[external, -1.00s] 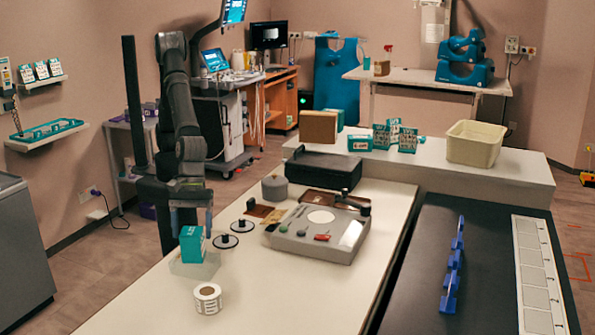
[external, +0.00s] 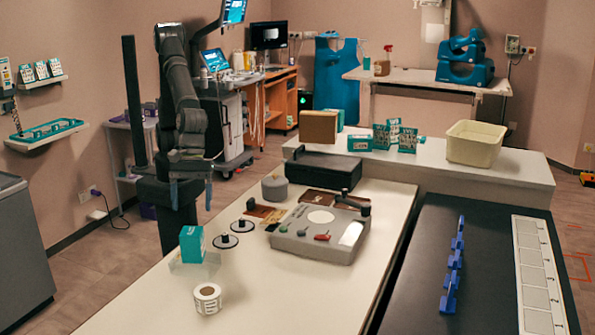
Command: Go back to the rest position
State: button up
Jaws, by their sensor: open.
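My gripper (external: 191,194) hangs pointing down at the left edge of the white table (external: 290,300). Its two fingers are apart and nothing is between them. A teal and white box (external: 192,244) stands on a clear plate (external: 196,268) at the table's left side. The box is below and a little in front of my gripper, and they are apart. The rest of my arm rises behind the gripper, folded upward.
Two black discs with posts (external: 226,240) lie right of the box. A label roll (external: 208,298) stands in front.

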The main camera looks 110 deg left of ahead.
aim_at(191, 231)
jog(key=x, duration=1.1)
jog(key=shift+f, duration=0.2)
jog(key=shift+d, duration=0.15)
jog(key=shift+r, duration=1.15)
